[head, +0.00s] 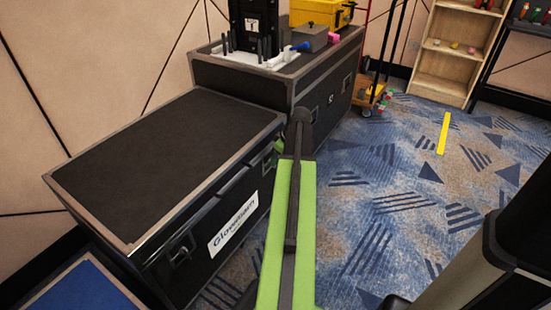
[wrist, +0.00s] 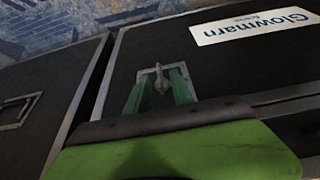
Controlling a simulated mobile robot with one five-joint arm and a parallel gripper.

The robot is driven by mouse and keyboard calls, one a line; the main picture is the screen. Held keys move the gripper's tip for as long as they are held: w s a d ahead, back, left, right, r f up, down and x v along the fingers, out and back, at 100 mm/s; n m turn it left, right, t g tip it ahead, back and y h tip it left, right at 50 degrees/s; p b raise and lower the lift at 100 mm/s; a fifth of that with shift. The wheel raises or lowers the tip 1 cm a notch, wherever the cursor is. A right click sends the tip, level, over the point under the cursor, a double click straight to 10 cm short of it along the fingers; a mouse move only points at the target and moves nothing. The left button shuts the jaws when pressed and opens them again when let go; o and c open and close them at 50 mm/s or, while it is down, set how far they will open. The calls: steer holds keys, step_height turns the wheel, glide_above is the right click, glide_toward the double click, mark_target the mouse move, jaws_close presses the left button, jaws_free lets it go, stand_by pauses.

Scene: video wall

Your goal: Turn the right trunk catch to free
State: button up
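The black trunk (head: 150,165) with metal edges and a white "Glowmarn" label (head: 233,224) stands at the left in the head view. In the wrist view its front face carries the label and a small metal catch (wrist: 157,84) with a pointed turn piece on a plate. My gripper (wrist: 159,78) has its two green fingers on either side of the turn piece, with a gap showing between them. It looks open, and I cannot tell whether a finger touches the catch.
A second black case (head: 330,85) stands behind the trunk, with a yellow box (head: 318,12) and other items on it. A blue-topped case (head: 85,288) is at the lower left. A wooden shelf (head: 455,55) stands at the back right. The carpet (head: 390,190) is open at the right.

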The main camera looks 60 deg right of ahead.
steer(key=p+v, duration=1.3)
steer(key=v, duration=0.2)
steer(key=shift+r, duration=0.3)
